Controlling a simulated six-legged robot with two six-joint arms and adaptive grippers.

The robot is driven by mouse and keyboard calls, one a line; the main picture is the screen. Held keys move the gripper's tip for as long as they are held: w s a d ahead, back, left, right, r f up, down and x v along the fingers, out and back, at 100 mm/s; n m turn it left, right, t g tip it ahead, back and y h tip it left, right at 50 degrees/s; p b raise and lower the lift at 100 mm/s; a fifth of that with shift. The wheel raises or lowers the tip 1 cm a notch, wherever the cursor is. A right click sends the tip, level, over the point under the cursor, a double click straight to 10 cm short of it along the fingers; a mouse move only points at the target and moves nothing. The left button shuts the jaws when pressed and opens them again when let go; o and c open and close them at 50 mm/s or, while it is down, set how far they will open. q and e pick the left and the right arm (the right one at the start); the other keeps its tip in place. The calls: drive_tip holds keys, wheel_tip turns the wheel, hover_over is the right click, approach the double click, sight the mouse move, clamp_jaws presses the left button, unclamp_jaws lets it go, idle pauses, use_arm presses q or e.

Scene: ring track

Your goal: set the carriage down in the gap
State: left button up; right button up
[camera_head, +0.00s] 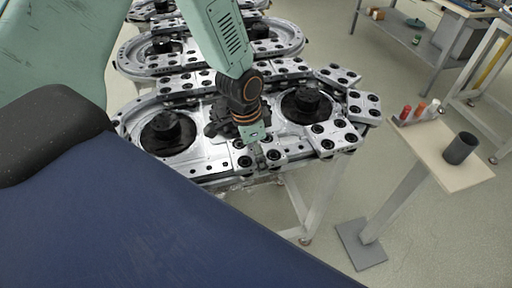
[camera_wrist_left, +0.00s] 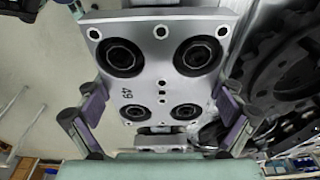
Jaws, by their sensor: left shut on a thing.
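The carriage (camera_wrist_left: 160,88) is a silver plate with black round rollers and the number 49, seen close up in the left wrist view. The purple-padded fingers of my left gripper (camera_wrist_left: 162,108) are shut on it, one at each side. In the head view my left gripper (camera_head: 256,147) is over the near edge of the silver ring track (camera_head: 205,173). The arm and gripper partly cover the carriage there. I cannot tell whether the carriage touches the track, and the gap is not clearly visible. My right gripper is not in view.
Other roller carriages (camera_head: 325,138) line the track's right side close to the gripper. Dark round hubs (camera_head: 168,133) stand inside the loops. A small side table (camera_head: 440,155) at the right holds a dark cup (camera_head: 460,148) and small bottles. Floor is clear between it and the track.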

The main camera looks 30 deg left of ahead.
use_arm(q)
drive_tip(key=shift+w+d, duration=0.1)
drive_tip(key=shift+d, duration=0.05)
drive_tip(key=shift+f, duration=0.2)
drive_tip(key=o, duration=1.5)
drive_tip(key=shift+f, duration=0.1)
drive_tip(key=shift+c, duration=0.2)
